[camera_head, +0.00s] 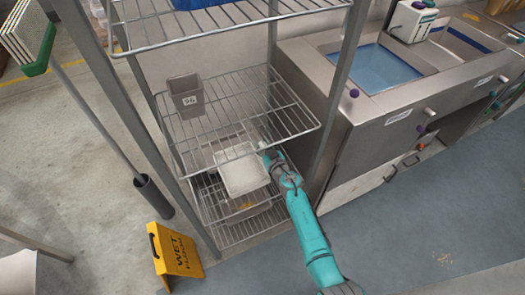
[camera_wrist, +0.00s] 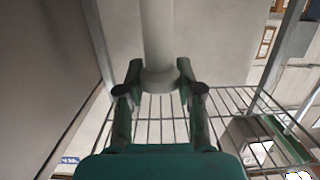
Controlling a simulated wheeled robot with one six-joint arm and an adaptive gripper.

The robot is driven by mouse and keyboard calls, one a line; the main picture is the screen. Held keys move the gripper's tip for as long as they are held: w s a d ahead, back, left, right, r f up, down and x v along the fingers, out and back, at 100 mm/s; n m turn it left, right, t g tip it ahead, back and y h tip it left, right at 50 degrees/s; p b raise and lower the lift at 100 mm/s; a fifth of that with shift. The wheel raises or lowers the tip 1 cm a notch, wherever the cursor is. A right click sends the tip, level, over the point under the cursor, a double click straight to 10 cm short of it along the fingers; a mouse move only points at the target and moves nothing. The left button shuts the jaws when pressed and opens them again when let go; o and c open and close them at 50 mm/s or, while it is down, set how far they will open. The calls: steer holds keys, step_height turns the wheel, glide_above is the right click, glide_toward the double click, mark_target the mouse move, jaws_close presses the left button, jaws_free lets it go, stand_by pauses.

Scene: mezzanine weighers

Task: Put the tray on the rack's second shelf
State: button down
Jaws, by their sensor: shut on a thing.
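A pale, shallow tray (camera_head: 242,172) is at the front of the wire rack in the head view, overlapping the front edge of the shelf that holds a grey bin. I cannot tell its exact height against that shelf (camera_head: 290,116). My gripper (camera_head: 268,155) is at the tray's right side and shut on it. In the wrist view, my gripper's fingers (camera_wrist: 160,90) close on a pale part, likely the tray (camera_wrist: 158,35) seen edge-on. Shelf wires (camera_wrist: 150,128) show behind the fingers.
The grey labelled bin (camera_head: 186,97) stands at the back left of the shelf. A higher shelf (camera_head: 225,20) and lower shelves (camera_head: 245,228) are part of the rack. Rack posts (camera_head: 342,85) flank the opening. A yellow wet-floor sign (camera_head: 178,252) stands front left; a steel sink unit (camera_head: 365,135) is right.

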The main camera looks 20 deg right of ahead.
mark_target(264, 152)
steer(key=shift+f, duration=1.85)
steer(key=shift+s, duration=0.1)
steer(key=c, duration=0.7)
jaws_free()
steer(key=shift+f, duration=0.15)
steer(key=shift+c, duration=0.2)
steer(key=s+r, duration=0.2)
steer(key=s, duration=0.9)
steer(key=shift+s, duration=0.35)
